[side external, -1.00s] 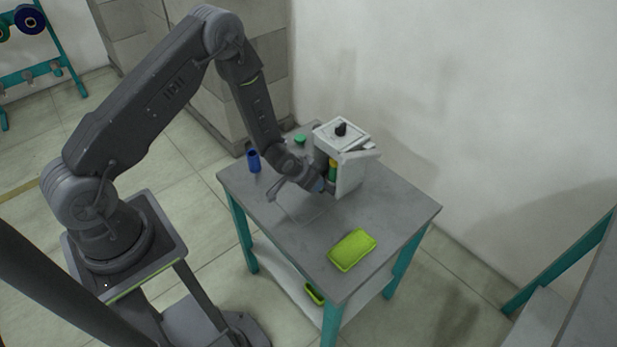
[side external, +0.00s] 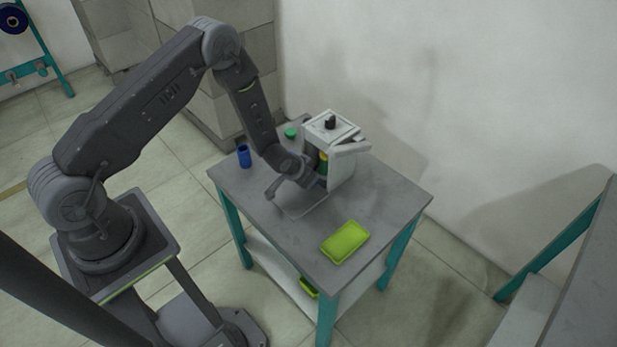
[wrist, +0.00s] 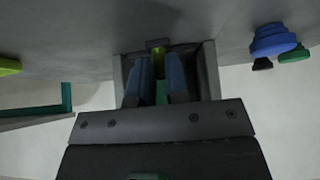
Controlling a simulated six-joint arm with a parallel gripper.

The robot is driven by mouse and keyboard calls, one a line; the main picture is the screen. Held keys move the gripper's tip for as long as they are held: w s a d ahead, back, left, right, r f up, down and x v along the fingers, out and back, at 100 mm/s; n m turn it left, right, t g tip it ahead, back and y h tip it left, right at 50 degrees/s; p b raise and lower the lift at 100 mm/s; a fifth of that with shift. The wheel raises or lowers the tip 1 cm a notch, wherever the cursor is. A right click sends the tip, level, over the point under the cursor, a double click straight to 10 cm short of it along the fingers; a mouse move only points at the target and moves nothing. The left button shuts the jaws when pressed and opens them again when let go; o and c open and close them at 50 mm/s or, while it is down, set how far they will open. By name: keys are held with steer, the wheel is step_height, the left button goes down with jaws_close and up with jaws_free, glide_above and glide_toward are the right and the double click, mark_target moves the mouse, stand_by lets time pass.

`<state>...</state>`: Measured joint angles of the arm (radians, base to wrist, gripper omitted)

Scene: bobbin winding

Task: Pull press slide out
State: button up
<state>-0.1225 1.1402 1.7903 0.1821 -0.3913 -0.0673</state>
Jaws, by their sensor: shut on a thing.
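The press (side external: 342,170) is a pale grey upright box with a black knob on top, standing toward the back of the table. A green and yellow part (side external: 323,160) shows in its open side. My gripper (side external: 314,180) is low at that open side. In the wrist view my gripper's two blue fingers (wrist: 160,84) are between the press's grey side walls (wrist: 209,70), closed on a narrow part, the press slide; it is mostly hidden by the fingers. Green shows between and beyond them. How far out the slide is, I cannot tell.
A lime tray (side external: 345,242) lies on the grey table (side external: 392,205) near the front. A wall is behind; the table's right side is clear.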

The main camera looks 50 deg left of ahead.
steer(key=shift+s, duration=1.55)
steer(key=shift+s, duration=4.6)
